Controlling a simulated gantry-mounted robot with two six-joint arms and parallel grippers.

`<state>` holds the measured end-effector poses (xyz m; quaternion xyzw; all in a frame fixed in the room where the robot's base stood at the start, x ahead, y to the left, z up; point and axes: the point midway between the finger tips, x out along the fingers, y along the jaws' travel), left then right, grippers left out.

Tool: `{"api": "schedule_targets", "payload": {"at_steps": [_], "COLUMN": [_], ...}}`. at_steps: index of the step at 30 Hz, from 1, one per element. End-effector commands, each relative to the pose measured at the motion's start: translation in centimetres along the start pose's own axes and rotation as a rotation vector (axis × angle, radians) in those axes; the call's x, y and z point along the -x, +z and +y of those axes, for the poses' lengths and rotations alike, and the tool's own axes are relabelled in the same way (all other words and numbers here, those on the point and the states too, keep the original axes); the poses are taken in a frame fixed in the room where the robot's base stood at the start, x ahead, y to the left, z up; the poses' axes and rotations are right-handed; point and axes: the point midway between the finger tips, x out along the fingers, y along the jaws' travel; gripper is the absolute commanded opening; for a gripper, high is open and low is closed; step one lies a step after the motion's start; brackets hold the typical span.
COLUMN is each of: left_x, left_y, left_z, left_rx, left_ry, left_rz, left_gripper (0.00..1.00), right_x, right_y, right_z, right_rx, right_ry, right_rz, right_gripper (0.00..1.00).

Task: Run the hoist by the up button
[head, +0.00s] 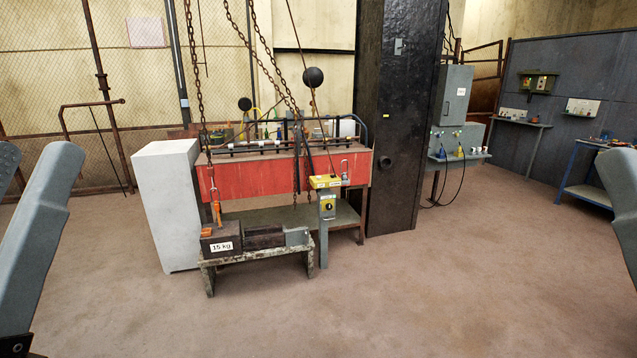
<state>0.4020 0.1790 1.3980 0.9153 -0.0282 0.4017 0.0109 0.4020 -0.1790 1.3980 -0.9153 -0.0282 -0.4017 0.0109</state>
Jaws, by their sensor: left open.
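Hoist chains (198,90) hang from above. An orange hook (216,211) hangs at the dark block labelled 15 kg (207,246); I cannot tell whether it bears load. The block rests on a low worn bench (262,254). Of my left gripper (15,346), only a dark part shows at the lower left edge, far from the control box. My right gripper is out of view.
A red-fronted workbench (253,175) stands behind the low bench. A white cabinet (165,205) is at its left and a thick black column (396,120) at its right. A grey wall cabinet (454,95) and blue-legged table (590,193) are further right. The front floor is clear.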

Motion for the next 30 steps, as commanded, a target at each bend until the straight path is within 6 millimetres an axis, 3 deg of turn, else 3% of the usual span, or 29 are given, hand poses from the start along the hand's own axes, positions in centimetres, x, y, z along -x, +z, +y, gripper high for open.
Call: {"api": "schedule_targets", "payload": {"at_steps": [13, 22, 30], "left_x": [0.0, 0.01, 0.01], "left_y": [0.03, 0.04, 0.04], "left_z": [0.0, 0.0, 0.0], "left_rx": [0.0, 0.0, 0.0], "left_ry": [0.0, 0.0, 0.0], "left_rz": [-0.001, -0.001, -0.001], "left_gripper": [0.5, 0.0, 0.0], "right_x": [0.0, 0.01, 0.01], "right_y": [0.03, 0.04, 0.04], "right_z": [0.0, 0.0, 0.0], "right_rx": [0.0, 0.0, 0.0], "right_ry": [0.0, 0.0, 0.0], "right_rz": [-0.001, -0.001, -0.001], "right_gripper": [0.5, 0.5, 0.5]}}
